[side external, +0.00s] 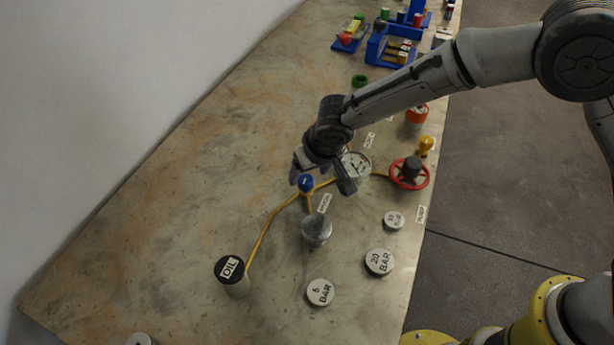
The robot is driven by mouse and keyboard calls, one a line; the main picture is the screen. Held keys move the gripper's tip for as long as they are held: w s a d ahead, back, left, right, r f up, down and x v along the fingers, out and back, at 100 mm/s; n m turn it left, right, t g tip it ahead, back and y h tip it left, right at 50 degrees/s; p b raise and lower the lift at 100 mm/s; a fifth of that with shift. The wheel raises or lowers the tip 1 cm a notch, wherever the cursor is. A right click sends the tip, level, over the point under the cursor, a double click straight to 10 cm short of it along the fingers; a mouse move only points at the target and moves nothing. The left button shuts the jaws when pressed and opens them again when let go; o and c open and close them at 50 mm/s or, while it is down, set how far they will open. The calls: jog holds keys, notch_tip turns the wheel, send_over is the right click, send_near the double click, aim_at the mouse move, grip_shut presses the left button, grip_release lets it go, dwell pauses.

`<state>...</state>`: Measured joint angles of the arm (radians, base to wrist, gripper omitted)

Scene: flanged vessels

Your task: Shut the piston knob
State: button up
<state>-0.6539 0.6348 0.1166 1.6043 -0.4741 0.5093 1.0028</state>
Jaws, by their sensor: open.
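A blue knob (306,183) stands on the yellow pipe line near the middle of the table, and I take it to be the piston knob. A small white label (324,203) beside it is too small to read surely. A grey metal cylinder (316,231), perhaps the piston, stands just below it in the picture. My gripper (320,184) is open and points down over the blue knob. One finger shows left of the knob and the other to its right. I cannot tell whether either finger touches it.
A red handwheel (409,174), a yellow knob (426,144) and a gauge (356,165) are to the right. An oil vessel (230,270) and weights marked 5 BAR (320,292) and 20 BAR (379,262) stand nearer. Blue racks (390,48) are at the back. The left tabletop is clear.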

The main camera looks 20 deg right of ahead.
aim_at(306, 180)
jog(key=shift+x, duration=1.9)
jog(key=shift+c, duration=0.2)
grip_shut()
